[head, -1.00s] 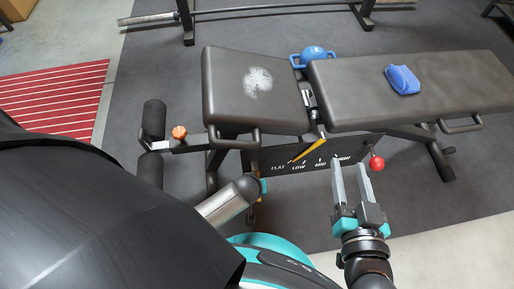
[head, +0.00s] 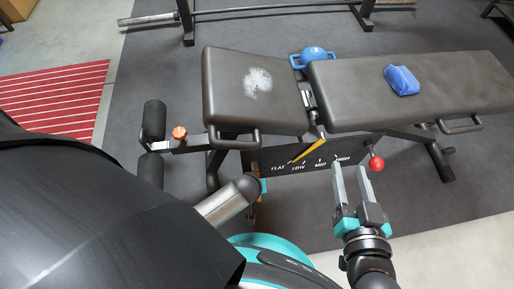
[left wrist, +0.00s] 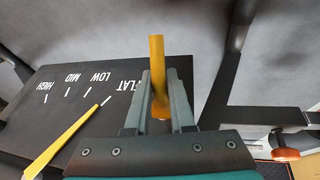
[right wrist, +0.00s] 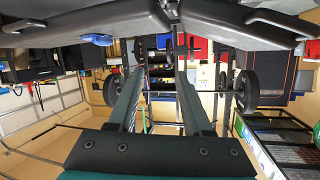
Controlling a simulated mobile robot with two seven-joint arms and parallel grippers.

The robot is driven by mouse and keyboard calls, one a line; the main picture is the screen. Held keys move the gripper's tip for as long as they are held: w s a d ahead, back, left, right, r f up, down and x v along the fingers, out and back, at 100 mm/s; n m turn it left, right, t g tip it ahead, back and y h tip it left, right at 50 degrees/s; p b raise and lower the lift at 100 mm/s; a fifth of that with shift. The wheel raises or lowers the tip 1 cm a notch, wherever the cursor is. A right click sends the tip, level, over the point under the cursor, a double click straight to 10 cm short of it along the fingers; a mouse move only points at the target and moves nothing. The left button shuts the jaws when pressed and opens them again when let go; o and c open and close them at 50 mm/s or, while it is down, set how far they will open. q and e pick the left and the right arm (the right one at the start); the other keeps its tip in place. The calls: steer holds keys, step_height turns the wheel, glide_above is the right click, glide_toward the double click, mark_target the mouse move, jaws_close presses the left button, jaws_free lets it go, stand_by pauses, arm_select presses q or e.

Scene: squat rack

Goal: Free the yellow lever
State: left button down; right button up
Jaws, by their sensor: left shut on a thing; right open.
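The yellow lever (left wrist: 157,70) is a short upright bar in the left wrist view. My left gripper (left wrist: 160,105) is shut on it, one finger on each side. In the head view my left gripper is mostly hidden behind my arm. My right gripper (head: 350,180) is open and empty, just in front of the plate's right end, near a red knob (head: 376,163).
The dark bench has a seat pad (head: 228,95) with a white chalk patch and a long back pad (head: 440,85). An orange knob (head: 179,133) is at left. Floor right of the bench is clear.

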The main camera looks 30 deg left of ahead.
arm_select(q)
steer(key=shift+s+r+g+p, duration=0.1)
steer(key=shift+g+p, duration=0.2)
steer(key=shift+p, duration=0.2)
steer(key=shift+g+h+p, duration=0.3)
steer(key=shift+p, duration=0.2)
steer(key=shift+r+p, duration=0.15)
steer(key=shift+p, duration=0.3)
steer(key=shift+s+d+g+h+p, duration=0.1)
steer(key=shift+g+h+p, duration=0.3)
steer(key=shift+g, duration=0.2)
arm_select(e)
steer(key=s+d+f+g+h, duration=0.1)
steer(key=s+d+g+h, duration=0.2)
steer(key=d+g, duration=0.3)
steer(key=shift+d+f+h, duration=0.25)
steer(key=shift+d+h, duration=0.05)
steer(key=shift+d, duration=0.15)
arm_select(q)
steer(key=c, duration=0.8)
jaws_free()
steer(key=shift+r, duration=0.1)
steer(key=shift+o, duration=0.2)
steer(key=shift+r, duration=0.1)
